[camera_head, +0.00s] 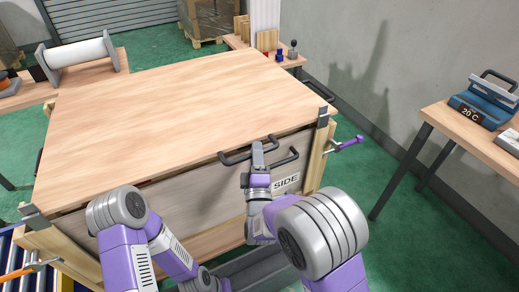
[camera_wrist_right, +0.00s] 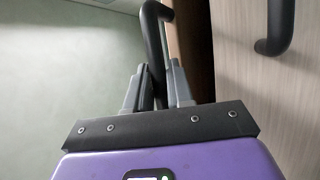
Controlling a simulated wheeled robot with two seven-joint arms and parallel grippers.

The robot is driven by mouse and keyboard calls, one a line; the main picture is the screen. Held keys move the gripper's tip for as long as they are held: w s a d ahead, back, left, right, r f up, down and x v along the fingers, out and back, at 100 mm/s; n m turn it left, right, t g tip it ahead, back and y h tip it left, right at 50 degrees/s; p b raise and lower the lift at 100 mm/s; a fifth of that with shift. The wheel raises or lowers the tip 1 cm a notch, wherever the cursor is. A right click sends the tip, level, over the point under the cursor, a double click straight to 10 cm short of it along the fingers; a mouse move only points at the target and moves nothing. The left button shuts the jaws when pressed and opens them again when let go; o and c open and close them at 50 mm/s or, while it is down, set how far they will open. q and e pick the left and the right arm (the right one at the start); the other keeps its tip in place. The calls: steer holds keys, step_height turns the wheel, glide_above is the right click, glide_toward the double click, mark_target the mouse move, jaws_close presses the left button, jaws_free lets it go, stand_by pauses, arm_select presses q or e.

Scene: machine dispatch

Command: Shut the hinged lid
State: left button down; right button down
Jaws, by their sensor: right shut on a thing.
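The hinged lid (camera_head: 190,95) is a broad light-wood panel lying almost level over a large wooden crate (camera_head: 200,188). My right gripper (camera_head: 257,150) is at the lid's front edge, shut on the black lid handle (camera_head: 234,159). In the right wrist view the handle (camera_wrist_right: 153,40) runs between the two fingers (camera_wrist_right: 158,88). A dark strip shows there between the lid edge (camera_wrist_right: 173,40) and the crate's front wall (camera_wrist_right: 250,75); I cannot tell how wide this gap is. My left arm is bent low at the left; its gripper is not visible.
A second black handle (camera_head: 284,160) is on the crate front beside a "SIDE" label (camera_head: 286,183). A purple-handled clamp (camera_head: 345,145) sticks out at the right corner. A side table (camera_head: 465,128) holds a blue device (camera_head: 486,100). Green floor (camera_head: 370,160) lies between.

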steer(key=shift+s+f+b, duration=0.1)
steer(key=shift+f+b, duration=1.05)
steer(key=shift+f, duration=1.05)
steer(key=c, duration=1.1)
jaws_free()
steer(key=shift+r, duration=0.1)
steer(key=v, duration=0.7)
steer(key=shift+s+p, duration=0.3)
